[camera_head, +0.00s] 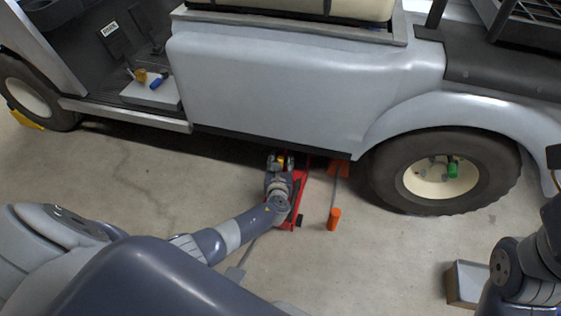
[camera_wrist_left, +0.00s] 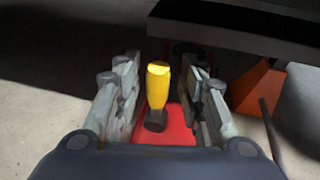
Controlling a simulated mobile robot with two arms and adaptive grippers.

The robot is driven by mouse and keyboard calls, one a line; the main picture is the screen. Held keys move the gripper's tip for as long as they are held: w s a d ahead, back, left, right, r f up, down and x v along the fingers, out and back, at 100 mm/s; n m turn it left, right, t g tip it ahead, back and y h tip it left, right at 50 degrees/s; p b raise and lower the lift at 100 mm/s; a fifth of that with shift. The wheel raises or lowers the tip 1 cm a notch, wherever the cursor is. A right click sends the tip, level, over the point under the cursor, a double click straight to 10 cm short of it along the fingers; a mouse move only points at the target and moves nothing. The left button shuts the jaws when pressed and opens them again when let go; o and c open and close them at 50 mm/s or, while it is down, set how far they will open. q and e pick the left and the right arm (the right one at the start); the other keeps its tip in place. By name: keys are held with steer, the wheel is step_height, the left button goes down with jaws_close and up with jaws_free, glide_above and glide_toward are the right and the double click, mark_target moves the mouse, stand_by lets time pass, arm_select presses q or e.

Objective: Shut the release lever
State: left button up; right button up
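The red floor jack (camera_head: 299,190) sits on the floor under the edge of the cart, left of the cart's right wheel. A yellow-handled lever with a dark base, which looks like the release lever (camera_wrist_left: 158,86), stands up from the red jack in the left wrist view. My left gripper (camera_head: 279,162) reaches down over the jack. In the left wrist view its fingers (camera_wrist_left: 160,72) are apart, one on each side of the yellow handle, with gaps visible on both sides. My right arm is at the lower right, and its gripper is not visible.
The cart's grey side panel (camera_head: 270,85) overhangs the jack closely. A grey box (camera_head: 466,284) is on the floor at lower right. Small tools (camera_head: 154,80) lie on the cart's step.

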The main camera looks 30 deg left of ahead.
stand_by(0.3)
arm_select(q)
steer(key=v, duration=0.8)
stand_by(0.6)
